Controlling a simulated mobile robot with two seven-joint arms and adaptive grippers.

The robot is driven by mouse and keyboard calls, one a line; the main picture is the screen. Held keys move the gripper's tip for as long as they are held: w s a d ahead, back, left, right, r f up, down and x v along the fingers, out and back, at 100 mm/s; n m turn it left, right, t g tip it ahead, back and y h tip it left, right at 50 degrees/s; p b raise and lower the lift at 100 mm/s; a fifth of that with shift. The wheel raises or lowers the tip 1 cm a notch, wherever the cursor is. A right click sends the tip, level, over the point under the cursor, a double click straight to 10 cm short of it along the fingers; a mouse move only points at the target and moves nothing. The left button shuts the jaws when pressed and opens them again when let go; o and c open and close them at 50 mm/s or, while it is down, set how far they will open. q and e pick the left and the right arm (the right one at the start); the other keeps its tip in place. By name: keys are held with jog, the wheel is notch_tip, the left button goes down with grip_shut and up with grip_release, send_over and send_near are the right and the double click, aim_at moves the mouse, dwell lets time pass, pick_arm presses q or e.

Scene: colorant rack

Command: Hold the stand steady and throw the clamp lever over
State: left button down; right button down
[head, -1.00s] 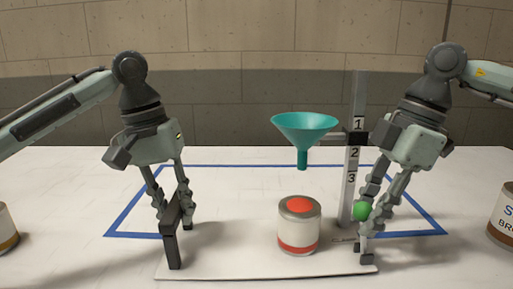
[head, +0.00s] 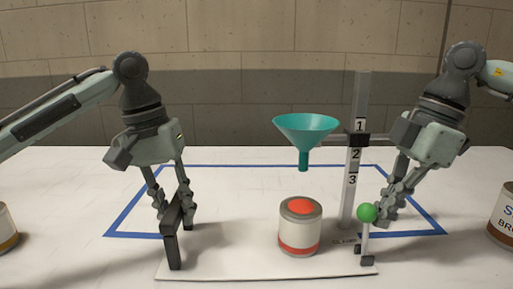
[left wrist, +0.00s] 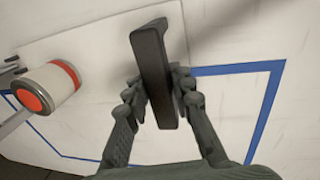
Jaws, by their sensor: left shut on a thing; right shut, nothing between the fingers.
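The stand has a white base plate (head: 235,262), a dark handle (head: 172,250) at its left end and an upright post (head: 354,195) marked 1, 2, 3. My left gripper (head: 174,217) is shut on the handle; the left wrist view also shows the handle (left wrist: 153,65) between its fingers. The clamp lever (head: 365,240) stands nearly upright at the plate's right end, with a green ball knob (head: 367,212) on top. My right gripper (head: 380,217) is shut and empty just right of the knob; whether it touches the lever is unclear.
A teal funnel (head: 305,130) is held on the post above a can (head: 300,230) with a red top. Other cans stand at the left edge (head: 6,228) and right edge (head: 503,218). Blue tape (head: 230,166) outlines an area around the stand.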

jog(key=shift+d, duration=0.25)
jog(key=shift+d, duration=0.95)
jog(key=shift+w+d, duration=0.1)
jog(key=shift+d, duration=0.85)
jog(key=c, duration=1.8)
grip_release()
